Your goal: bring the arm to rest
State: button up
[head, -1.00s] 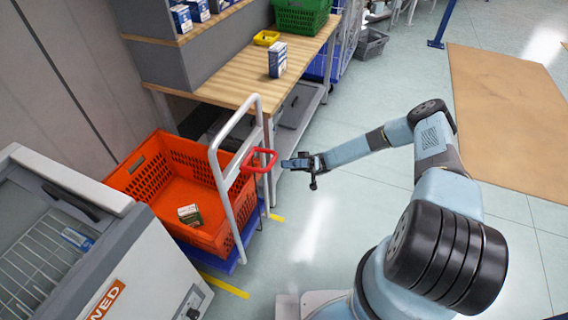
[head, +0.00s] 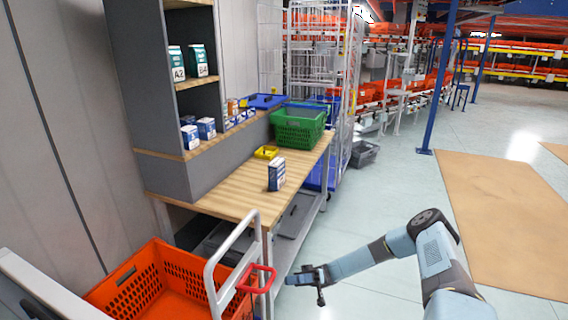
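My gripper (head: 318,284) is at the end of my blue and black arm, in the lower middle of the head view. It hangs over the open floor, just right of the red handle (head: 258,279) on the white cart frame. It appears apart from the handle. No held object shows in it. It is too small and dark to tell whether its fingers are open or shut.
The orange tote (head: 135,297) stands at lower left behind the cart's white frame (head: 225,262). Floor (head: 400,201) right of the bench is clear.

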jog(key=s+d+r+m+t+h, duration=0.1)
jog(key=d+r+m+t+h, duration=0.3)
jog(key=r, duration=0.5)
jog(key=s+d+r+m+t+h, duration=0.25)
jog(key=r+h, duration=0.35)
jog(key=r, duration=0.3)
jog(key=s+d+r+m+t+h, duration=0.1)
jog(key=d+r+m+t+h, duration=0.3)
jog(key=r, duration=0.6)
jog(key=s+d+r+m+t+h, duration=0.2)
jog(key=s+d+r+m+t, duration=0.2)
jog(key=s+r, duration=0.5)
jog(key=s+d+r+m+t+h, duration=0.2)
jog(key=s+d+r+m+t, duration=0.2)
jog(key=s+r+t, duration=0.4)
jog(key=shift+s+r+t, duration=0.35)
jog(key=shift+s+r, duration=0.25)
jog(key=shift+r, duration=1)
jog(key=shift+m, duration=0.25)
